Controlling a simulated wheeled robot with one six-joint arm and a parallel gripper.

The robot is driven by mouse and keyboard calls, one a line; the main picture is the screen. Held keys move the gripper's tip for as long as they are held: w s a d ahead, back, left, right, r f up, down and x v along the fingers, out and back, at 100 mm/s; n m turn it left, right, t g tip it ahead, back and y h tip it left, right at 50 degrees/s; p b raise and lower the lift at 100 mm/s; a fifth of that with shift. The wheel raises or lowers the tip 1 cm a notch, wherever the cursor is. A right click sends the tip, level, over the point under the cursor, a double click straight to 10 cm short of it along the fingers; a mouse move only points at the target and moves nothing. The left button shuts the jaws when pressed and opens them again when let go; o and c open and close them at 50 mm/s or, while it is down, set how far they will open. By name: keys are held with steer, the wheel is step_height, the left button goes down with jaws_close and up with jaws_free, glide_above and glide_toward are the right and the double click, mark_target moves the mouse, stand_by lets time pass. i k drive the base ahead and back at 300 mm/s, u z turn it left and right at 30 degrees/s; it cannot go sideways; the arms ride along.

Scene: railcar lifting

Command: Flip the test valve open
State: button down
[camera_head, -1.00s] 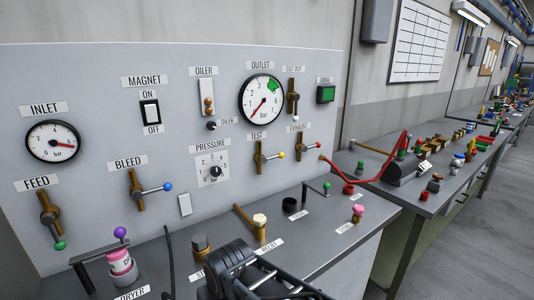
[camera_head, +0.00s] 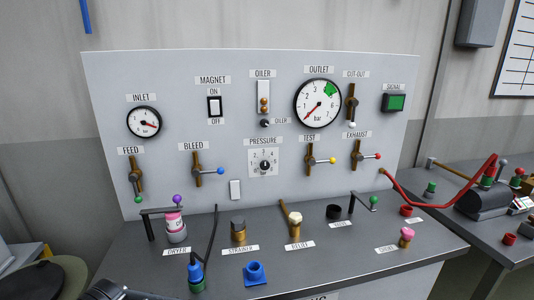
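The test valve (camera_head: 310,159) is on the upright grey panel, under the label TEST and below the outlet gauge. It has an upright brass body and a lever that points right, level, with a yellow knob (camera_head: 333,160) at its end. The outlet gauge (camera_head: 317,104) has a red needle pointing down and left, near its low end. Only a dark part of my arm (camera_head: 108,291) shows at the bottom left edge. The fingers of my gripper do not show, and nothing touches the test valve.
The exhaust valve (camera_head: 358,155) with a red knob is close right of the test valve; the bleed valve (camera_head: 197,170) with a blue knob is left. A relief fitting (camera_head: 295,226), strainer (camera_head: 238,230) and dryer (camera_head: 175,226) stand on the bench. A red hose (camera_head: 430,202) curves at right.

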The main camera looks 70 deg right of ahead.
mark_target(312, 162)
steer(key=u, duration=0.55)
steer(key=k, duration=1.15)
steer(key=z, duration=1.9)
